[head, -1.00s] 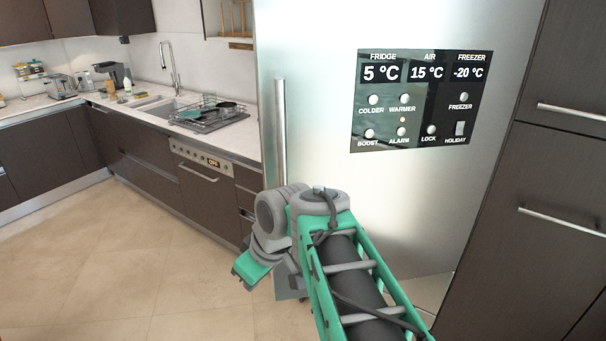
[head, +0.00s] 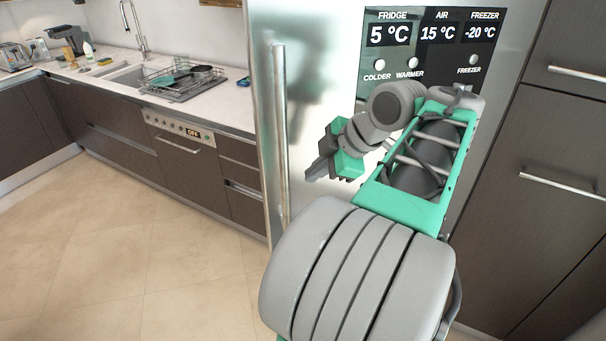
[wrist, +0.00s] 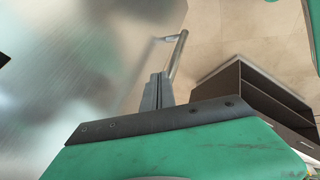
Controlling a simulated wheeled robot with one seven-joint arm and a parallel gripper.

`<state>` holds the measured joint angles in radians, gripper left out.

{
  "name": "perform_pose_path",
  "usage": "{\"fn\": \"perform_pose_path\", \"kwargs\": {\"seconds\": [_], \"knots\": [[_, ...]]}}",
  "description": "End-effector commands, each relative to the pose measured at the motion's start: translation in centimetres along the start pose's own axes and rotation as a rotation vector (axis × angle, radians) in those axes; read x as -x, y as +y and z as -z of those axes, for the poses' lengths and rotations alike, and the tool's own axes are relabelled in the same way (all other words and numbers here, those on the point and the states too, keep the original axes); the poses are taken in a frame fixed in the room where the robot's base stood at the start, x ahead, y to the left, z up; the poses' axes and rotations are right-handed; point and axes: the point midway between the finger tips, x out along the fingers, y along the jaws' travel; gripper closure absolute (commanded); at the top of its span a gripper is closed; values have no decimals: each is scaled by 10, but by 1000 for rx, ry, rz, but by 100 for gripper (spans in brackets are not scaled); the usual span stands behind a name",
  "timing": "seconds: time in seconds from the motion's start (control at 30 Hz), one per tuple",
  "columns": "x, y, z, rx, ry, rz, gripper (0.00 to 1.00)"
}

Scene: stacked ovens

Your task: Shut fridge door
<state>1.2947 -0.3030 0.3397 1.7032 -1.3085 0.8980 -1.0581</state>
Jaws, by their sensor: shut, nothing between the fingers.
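The fridge door (head: 330,70) is a tall brushed-steel panel with a vertical bar handle (head: 280,130) near its left edge. A black control panel (head: 430,50) is on its upper right. The door's left edge stands out in front of the counter line; how far it is open is hard to tell. My gripper (head: 316,170) is shut and empty, in front of the door to the right of the handle. Whether it touches the door cannot be told. The wrist view shows my gripper's fingers (wrist: 155,92), the steel door surface (wrist: 70,70) and the handle (wrist: 177,55) beyond the fingertips.
Dark tall cabinets (head: 550,200) with bar handles stand right of the fridge. A counter with a sink and dish rack (head: 185,80) runs along the left, above a dishwasher (head: 180,135). The tiled floor (head: 130,260) at left is clear.

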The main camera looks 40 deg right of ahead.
Motion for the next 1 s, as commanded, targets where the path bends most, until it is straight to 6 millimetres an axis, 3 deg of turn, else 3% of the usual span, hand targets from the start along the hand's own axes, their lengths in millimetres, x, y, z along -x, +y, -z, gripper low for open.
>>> {"fn": "perform_pose_path", "kwargs": {"seconds": [0.13,0.2,0.4,1.0], "knots": [[-32,-1,1,0,1,2,100],[-33,16,2,0,0,2,100],[-45,34,0,-3,-1,0,100],[-53,45,1,-13,-8,-6,100]]}}
